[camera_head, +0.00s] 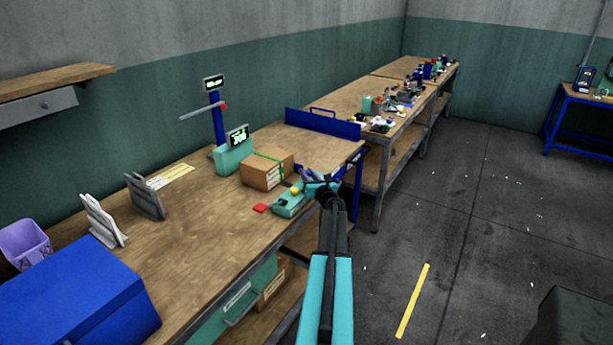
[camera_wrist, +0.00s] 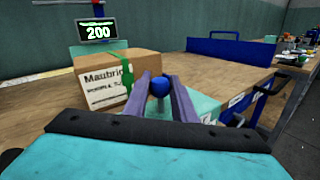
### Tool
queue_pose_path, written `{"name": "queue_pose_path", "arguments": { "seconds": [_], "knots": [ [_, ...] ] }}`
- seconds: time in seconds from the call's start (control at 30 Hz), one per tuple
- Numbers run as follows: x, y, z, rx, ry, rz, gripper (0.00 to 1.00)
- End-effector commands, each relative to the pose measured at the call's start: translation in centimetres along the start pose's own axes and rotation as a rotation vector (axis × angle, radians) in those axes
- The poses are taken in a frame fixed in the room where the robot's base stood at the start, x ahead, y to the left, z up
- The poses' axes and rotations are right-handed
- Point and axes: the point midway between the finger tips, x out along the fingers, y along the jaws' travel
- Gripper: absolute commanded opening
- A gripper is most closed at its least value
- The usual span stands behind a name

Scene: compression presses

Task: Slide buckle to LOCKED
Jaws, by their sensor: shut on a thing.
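A cardboard box (camera_head: 267,172) with a green strap (camera_wrist: 127,72) around it sits on the workbench. Beside it is a teal device (camera_head: 290,205), also in the wrist view (camera_wrist: 205,103); I take it for the buckle's housing. A round blue knob (camera_wrist: 160,87) stands up from it between my gripper's purple-grey fingers. My gripper (camera_head: 309,177) is shut on this knob at the bench's right edge; it fills the lower wrist view (camera_wrist: 163,95). The buckle itself and any LOCKED mark cannot be made out; my wrist hides the area below the knob.
A display (camera_wrist: 97,31) reading 200 stands behind the box. A blue panel (camera_head: 323,124) edges the bench's far end.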

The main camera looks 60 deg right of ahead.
Motion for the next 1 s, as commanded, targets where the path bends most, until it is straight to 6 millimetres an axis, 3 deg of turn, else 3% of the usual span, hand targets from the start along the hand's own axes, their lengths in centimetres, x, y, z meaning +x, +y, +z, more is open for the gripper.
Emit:
{"name": "queue_pose_path", "arguments": {
  "seconds": [0.4,0.8,0.83,0.93,1.0],
  "knots": [
    [2.5,-3.6,0.7,-0.001,-0.001,-0.001,0.0],
    [2.7,-4.1,1.0,0.0,-0.002,-0.005,0.0],
    [2.7,-4.1,1.0,0.0,-0.002,-0.005,0.27],
    [2.6,-4.1,1.0,0.0,-0.002,-0.005,0.43],
    [2.6,-4.1,0.9,0.0,-0.002,-0.004,0.43]
  ]
}}
